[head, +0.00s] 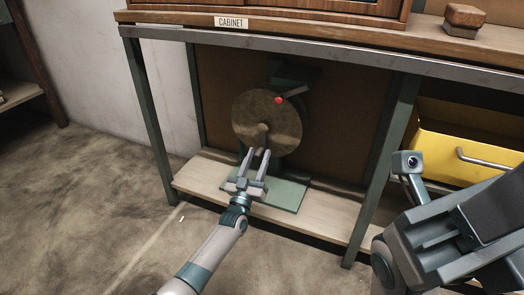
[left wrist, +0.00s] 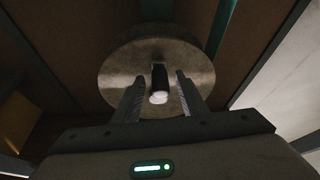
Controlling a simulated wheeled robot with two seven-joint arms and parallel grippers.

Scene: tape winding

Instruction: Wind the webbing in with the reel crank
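The reel (head: 284,132) is a round brownish disc on a green stand under the bench, with a red dot (head: 278,100) near its upper rim. A crank handle (head: 262,132) sticks out from its face towards me. My left gripper (head: 259,158) is open in front of the reel, fingers pointing at it. In the left wrist view, the dark, pale-tipped handle (left wrist: 160,82) appears between the parted fingers (left wrist: 158,97), with a gap on each side. I cannot make out any webbing. My right arm fills the lower right; its fingertips cannot be made out clearly.
The reel's green base plate (head: 289,194) rests on a low wooden shelf (head: 205,176) between the bench legs. The bench top (head: 170,18) overhangs it, with a CABINET label. A yellow drawer (head: 470,140) stands at the right. The floor at left is clear.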

